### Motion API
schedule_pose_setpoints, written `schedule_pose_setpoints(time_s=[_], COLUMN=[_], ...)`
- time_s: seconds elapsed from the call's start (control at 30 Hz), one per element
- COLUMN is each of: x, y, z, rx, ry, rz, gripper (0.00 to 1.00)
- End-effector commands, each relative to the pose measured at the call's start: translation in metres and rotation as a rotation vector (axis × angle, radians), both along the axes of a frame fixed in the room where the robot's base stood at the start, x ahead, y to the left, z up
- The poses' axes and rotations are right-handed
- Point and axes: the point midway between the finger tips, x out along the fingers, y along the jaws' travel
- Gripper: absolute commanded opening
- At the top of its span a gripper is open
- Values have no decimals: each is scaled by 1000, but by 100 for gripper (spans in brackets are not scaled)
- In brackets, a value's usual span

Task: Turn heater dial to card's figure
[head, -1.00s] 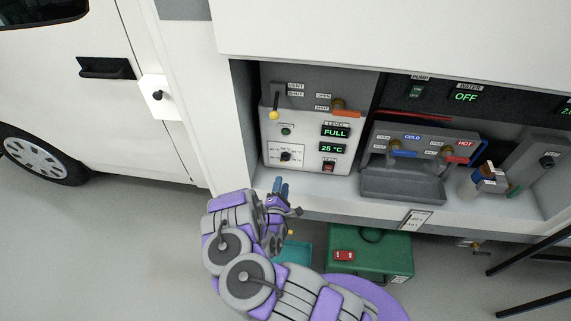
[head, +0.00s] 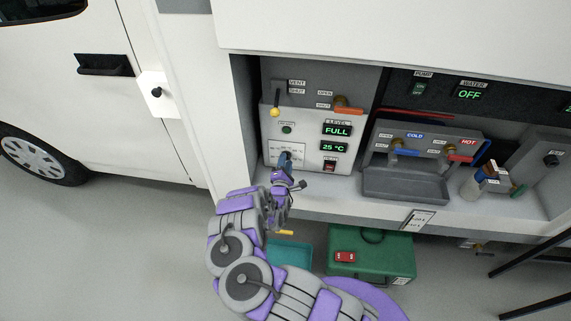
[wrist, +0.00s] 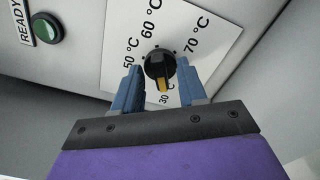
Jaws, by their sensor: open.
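The heater dial (wrist: 159,62) is a round black knob with a yellow pointer on a white scale plate (wrist: 122,30). In the wrist view its pointer is toward the 30 °C mark; 50, 60 and 70 °C also show. My gripper (wrist: 160,75) is open, its blue fingers on either side of the dial. I cannot tell whether they touch it. In the head view my gripper (head: 285,158) hides the dial on the white heater panel (head: 305,115). A small printed card (head: 418,219) hangs at the ledge; its figure is too small to read.
The panel displays read FULL (head: 337,130) and 25 °C (head: 333,147). A red switch (head: 329,166) sits close right of my gripper. A grey sink tray (head: 405,184) with taps is further right. A green case (head: 372,254) and a teal box (head: 290,254) stand below.

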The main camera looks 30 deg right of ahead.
Motion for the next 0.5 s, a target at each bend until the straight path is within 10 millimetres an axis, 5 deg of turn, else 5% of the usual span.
schedule_pose_setpoints(time_s=[0.1, 0.5], x=[0, -1], y=[0, 0], z=[0, 0], rx=[0, 0], ry=[0, 0], rz=[0, 0], gripper=[40, 1])
